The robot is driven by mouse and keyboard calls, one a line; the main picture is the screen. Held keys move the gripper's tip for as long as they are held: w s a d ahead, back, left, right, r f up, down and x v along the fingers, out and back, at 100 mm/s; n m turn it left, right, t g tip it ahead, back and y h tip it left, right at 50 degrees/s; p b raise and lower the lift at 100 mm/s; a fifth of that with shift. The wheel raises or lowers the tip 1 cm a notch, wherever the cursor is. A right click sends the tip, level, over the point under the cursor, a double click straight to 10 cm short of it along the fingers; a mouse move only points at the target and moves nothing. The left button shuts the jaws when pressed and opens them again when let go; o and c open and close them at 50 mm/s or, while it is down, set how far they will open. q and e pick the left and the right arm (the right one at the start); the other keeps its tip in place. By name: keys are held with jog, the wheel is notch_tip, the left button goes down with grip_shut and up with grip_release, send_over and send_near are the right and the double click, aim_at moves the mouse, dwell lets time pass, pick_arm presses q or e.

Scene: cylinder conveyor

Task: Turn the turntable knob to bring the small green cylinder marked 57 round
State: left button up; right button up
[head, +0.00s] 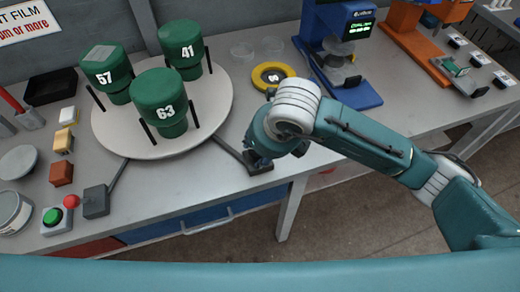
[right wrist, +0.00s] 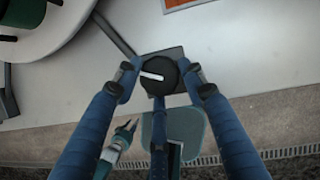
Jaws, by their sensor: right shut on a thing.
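The pale round turntable (head: 217,112) carries three green cylinders. The one marked 57 (head: 112,84) stands at its left, 41 (head: 180,50) at the back and 63 (head: 160,112) at the front. A black knob (right wrist: 158,77) with a white pointer sits on a dark square base, joined to the turntable by a bar. My right gripper (right wrist: 162,72) is shut around the knob; in the head view the wrist hides most of it. A small teal arm end with a gripper (right wrist: 128,130), seemingly my left, shows low in the right wrist view; its jaws are unclear.
A second dark box (head: 95,200) is linked to the turntable at front left, beside a green button (head: 53,216) and a red ball. A yellow ring (head: 271,76) and a blue device (head: 352,92) stand right of the turntable. The table's front edge runs close below the knob.

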jog(key=shift+w+a+r+m+t+h+b, duration=0.15)
jog(key=shift+m+h+b, duration=0.3)
jog(key=shift+m+b, duration=0.7)
jog(key=shift+w+r+m+t+h+b, duration=0.2)
jog(key=shift+m+h+b, duration=0.25)
jog(key=shift+m+b, duration=0.65)
dwell(2.8)
jog(key=o, duration=1)
jog(key=shift+s+m+p, duration=0.1)
jog(key=shift+m+p, duration=0.15)
jog(key=shift+p, duration=0.05)
jog(key=shift+o, duration=0.8)
jog(key=shift+f, duration=0.25)
jog(key=shift+s+r, duration=0.15)
jog(key=shift+r, duration=0.1)
jog(key=v, duration=1.1)
jog(key=shift+r, duration=0.25)
jog(key=shift+c, duration=0.2)
